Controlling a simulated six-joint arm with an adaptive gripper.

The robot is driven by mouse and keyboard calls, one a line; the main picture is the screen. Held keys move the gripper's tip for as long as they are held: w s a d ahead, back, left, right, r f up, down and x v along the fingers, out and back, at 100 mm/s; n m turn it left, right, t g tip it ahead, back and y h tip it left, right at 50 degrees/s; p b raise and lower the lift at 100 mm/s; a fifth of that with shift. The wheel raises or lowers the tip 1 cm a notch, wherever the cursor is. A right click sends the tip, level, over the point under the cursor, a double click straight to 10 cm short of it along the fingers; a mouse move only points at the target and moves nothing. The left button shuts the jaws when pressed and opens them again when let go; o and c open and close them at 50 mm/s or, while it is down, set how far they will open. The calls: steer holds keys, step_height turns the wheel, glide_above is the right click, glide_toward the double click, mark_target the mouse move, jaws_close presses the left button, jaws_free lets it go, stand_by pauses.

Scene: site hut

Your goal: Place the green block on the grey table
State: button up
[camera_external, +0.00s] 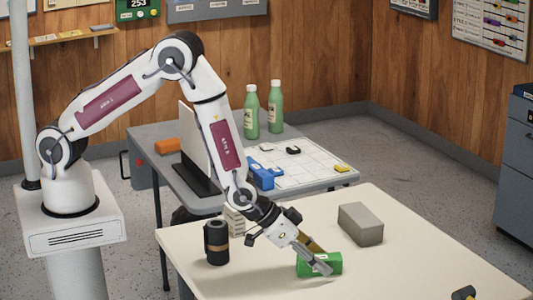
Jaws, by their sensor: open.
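The green block (331,262) lies on the cream table in front, at the tip of my gripper. My gripper (318,259) is open and slants down to the right, with its fingers at the block. One finger crosses the block's front face and part of the block is hidden behind it. I cannot tell whether the fingers touch it. The grey table (345,178) stands behind the cream table, with several things on it.
The cream table (420,270) also bears a grey block (361,224) and a dark cylinder (216,242).

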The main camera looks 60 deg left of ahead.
mark_target(320, 257)
jaws_close()
steer(key=shift+r, duration=0.15)
steer(key=shift+r, duration=4.9)
